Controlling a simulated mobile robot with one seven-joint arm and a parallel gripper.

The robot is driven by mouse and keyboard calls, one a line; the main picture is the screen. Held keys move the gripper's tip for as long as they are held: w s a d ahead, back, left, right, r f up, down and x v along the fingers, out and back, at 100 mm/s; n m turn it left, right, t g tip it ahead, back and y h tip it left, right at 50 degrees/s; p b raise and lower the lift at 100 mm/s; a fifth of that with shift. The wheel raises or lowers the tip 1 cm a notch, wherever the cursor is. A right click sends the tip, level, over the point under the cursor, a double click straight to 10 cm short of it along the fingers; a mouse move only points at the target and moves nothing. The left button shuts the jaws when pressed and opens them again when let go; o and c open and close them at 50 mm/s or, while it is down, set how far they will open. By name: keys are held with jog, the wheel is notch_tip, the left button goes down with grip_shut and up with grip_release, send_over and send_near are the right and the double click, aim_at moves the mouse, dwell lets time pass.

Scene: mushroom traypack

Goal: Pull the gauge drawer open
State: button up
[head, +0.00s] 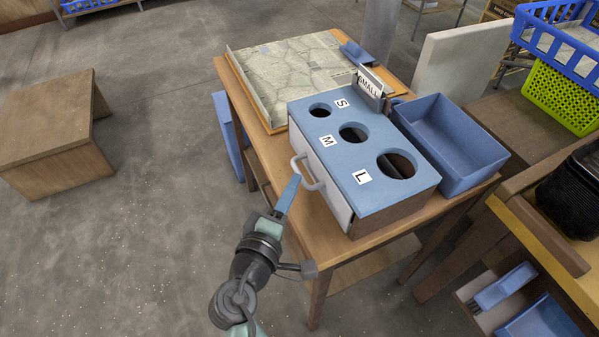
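The gauge box (340,150) has a blue top with three round holes marked S, M and L. It stands on a small wooden table. Its drawer (331,188) has a white front on the box's left side, and I see no clear gap around it. A pale loop handle (305,170) sticks out from the drawer front. My gripper (291,184) reaches up from below, with its blue fingers beside the handle's left side. I cannot tell whether the fingers touch the handle or whether they are apart.
A blue bin (450,140) stands right of the box. A map-like board (290,70) and a "SMALL" sign (370,84) are behind it. A wooden bench (50,130) stands at left. The floor (140,240) left of the table is clear.

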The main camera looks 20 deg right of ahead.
aim_at(300, 172)
jog(key=x, duration=0.5)
jog(key=shift+a, duration=0.1)
grip_shut()
dwell(1.3)
